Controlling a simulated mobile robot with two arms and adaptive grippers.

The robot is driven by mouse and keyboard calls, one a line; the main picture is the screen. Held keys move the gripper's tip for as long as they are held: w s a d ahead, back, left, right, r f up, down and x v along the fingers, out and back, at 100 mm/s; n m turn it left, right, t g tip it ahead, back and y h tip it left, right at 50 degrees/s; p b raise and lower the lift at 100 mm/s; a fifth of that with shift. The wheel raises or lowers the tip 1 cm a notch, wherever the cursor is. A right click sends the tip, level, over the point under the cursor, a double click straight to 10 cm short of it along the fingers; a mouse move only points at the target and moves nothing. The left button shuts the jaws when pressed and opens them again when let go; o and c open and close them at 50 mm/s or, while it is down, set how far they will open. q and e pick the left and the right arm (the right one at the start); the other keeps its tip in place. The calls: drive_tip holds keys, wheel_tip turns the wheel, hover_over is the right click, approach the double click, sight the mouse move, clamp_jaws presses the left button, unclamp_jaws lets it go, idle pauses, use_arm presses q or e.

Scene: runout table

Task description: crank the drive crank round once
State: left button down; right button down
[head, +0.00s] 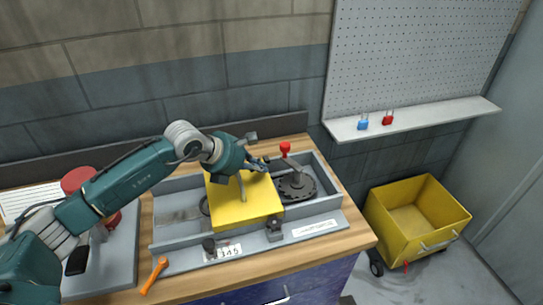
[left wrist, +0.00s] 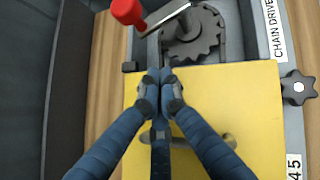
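The drive crank has a red knob (head: 285,148) on a metal arm at the back right of the grey chain drive tray (head: 325,205). Its dark toothed sprocket (head: 297,187) lies beneath. In the left wrist view the red knob (left wrist: 127,11), crank arm (left wrist: 167,17) and sprocket (left wrist: 193,36) are at the top. My left gripper (head: 262,166) is over the back edge of the yellow cover (head: 250,208), left of the crank and apart from the knob. Its fingertips (left wrist: 160,74) are together, with nothing visible between them. My right gripper is not in view.
The yellow cover hides the tray's middle and has a handle (head: 242,188). Dark star knobs (head: 274,230) line the tray's front. An orange-handled tool (head: 154,275) lies front left. A shelf (head: 415,119) holds blue and red padlocks. A yellow cart (head: 415,220) stands right.

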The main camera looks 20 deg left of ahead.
use_arm(q)
drive_tip(key=w, duration=0.1)
drive_tip(key=w+d+p, duration=0.2)
drive_tip(key=w, duration=0.1)
drive_tip(key=shift+d+f, duration=0.25)
drive_tip(key=shift+f, duration=0.1)
